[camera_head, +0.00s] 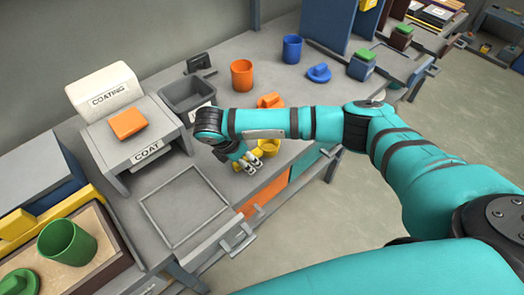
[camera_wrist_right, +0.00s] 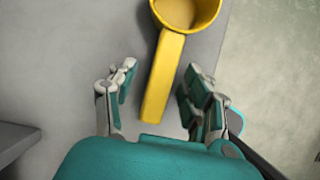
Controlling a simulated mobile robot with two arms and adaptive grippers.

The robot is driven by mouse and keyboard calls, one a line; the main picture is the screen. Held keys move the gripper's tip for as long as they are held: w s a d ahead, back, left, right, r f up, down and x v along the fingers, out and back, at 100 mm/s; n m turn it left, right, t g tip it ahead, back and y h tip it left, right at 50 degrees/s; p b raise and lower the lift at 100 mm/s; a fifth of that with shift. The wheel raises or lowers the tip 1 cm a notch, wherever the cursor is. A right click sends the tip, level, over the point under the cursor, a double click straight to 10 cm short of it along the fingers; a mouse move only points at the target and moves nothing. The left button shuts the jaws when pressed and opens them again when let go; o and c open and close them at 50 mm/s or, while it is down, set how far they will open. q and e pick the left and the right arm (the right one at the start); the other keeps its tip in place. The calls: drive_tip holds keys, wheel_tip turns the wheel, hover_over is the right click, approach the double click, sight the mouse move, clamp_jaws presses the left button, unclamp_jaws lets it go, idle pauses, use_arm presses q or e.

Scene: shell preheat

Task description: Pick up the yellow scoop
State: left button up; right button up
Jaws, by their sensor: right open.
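The yellow scoop (camera_head: 269,147) lies on the grey bench near its front edge, partly hidden behind my right gripper and arm in the head view. In the right wrist view its round cup (camera_wrist_right: 186,12) is at the top and its straight handle (camera_wrist_right: 162,80) points down towards my palm. My right gripper (camera_head: 250,163) is open. In the right wrist view the fingers of the right gripper (camera_wrist_right: 160,92) stand on either side of the handle, apart from it, with nothing held. My left gripper is not in view.
An orange scoop (camera_head: 270,101), an orange cup (camera_head: 242,75), a blue cup (camera_head: 292,49) and a blue scoop (camera_head: 319,73) stand behind my right arm. A dark grey bin (camera_head: 187,95) and the coating station (camera_head: 104,90) are to the left. A square framed area (camera_head: 185,207) is empty.

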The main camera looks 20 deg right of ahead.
clamp_jaws()
idle(0.3)
wheel_tip(320, 180, up, 10)
drive_tip(key=shift+f, duration=0.1)
idle(0.5)
